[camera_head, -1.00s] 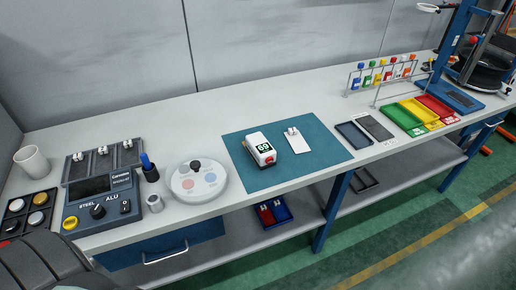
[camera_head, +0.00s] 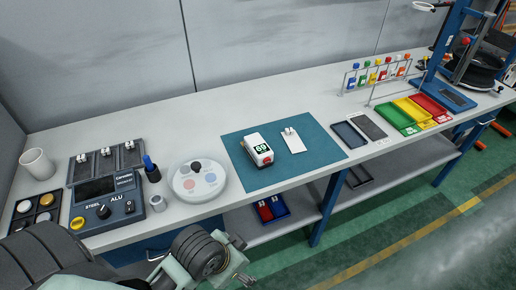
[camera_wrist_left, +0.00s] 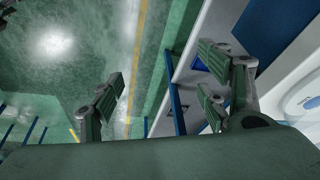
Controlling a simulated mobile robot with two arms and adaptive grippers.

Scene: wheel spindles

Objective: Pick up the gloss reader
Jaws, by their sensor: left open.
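The gloss reader is most likely the small white box (camera_head: 257,150) with a dark display reading 69 and a red end. It lies on the teal mat (camera_head: 310,163) on the bench. My left gripper (camera_head: 242,262) is at the bottom of the head view, in front of the bench edge and well short of the white box. In the left wrist view its fingers (camera_wrist_left: 160,92) are spread apart with nothing between them, over the floor and bench front. My right gripper is not in view.
A round white dish (camera_head: 199,192) sits left of the mat, beside a grey console (camera_head: 130,207) and a dark cup with a blue pen (camera_head: 151,171). Coloured trays (camera_head: 408,117) stand farther right.

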